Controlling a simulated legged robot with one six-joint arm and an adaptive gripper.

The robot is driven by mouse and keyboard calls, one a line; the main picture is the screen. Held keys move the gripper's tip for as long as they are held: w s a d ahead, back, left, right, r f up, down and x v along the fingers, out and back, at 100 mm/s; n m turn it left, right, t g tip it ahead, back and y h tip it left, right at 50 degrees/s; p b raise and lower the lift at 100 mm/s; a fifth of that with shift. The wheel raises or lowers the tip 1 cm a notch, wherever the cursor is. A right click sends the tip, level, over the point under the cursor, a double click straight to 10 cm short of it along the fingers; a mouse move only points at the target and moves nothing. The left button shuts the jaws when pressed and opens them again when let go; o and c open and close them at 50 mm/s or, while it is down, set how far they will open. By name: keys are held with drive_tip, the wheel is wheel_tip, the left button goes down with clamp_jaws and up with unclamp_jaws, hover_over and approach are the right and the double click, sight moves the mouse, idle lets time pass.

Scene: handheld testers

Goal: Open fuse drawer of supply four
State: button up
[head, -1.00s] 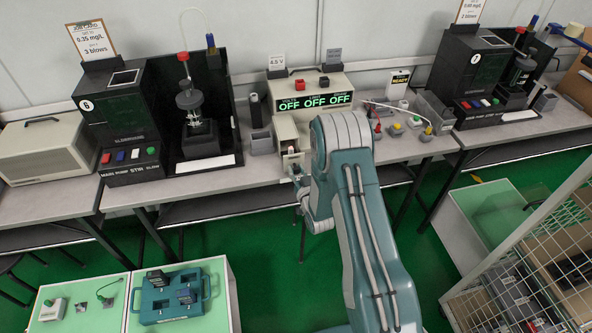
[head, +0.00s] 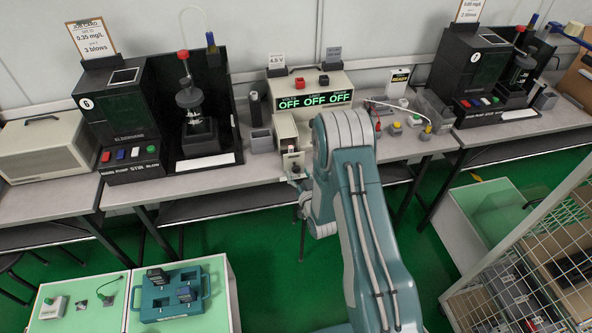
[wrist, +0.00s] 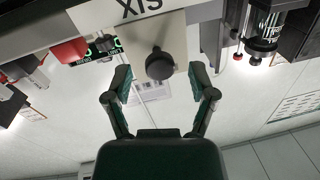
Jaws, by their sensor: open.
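The supply (head: 312,84) is a beige box on the middle bench with a dark display reading OFF OFF OFF in green. A pale drawer-like block (head: 287,130) is at its lower left front. In the head view my gripper (head: 297,178) is largely hidden by my arm.
Black tester units stand left (head: 120,100) and right (head: 470,75) on the benches. A small grey box (head: 262,140) sits left of the supply. A wire rack (head: 540,240) is at lower right. Green floor is open in front of the bench.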

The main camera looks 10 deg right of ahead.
drive_tip(key=s+d, duration=0.1)
drive_tip(key=s, duration=0.9)
drive_tip(key=shift+w+d, duration=0.1)
wheel_tip(320, 180, up, 20)
drive_tip(key=w+f+g+h, duration=0.1)
drive_tip(key=g+h, duration=0.1)
drive_tip(key=g, duration=0.4)
drive_tip(key=s+r+g, duration=0.2)
drive_tip(key=s+r, duration=0.2)
drive_tip(key=s, duration=0.4)
drive_tip(key=s+a+r+g, duration=0.1)
drive_tip(key=s+r, duration=0.3)
drive_tip(key=s, duration=0.5)
drive_tip(key=s+r+g, duration=0.3)
drive_tip(key=s+r, duration=0.1)
drive_tip(key=s, duration=0.5)
drive_tip(key=shift+a+r, duration=0.25)
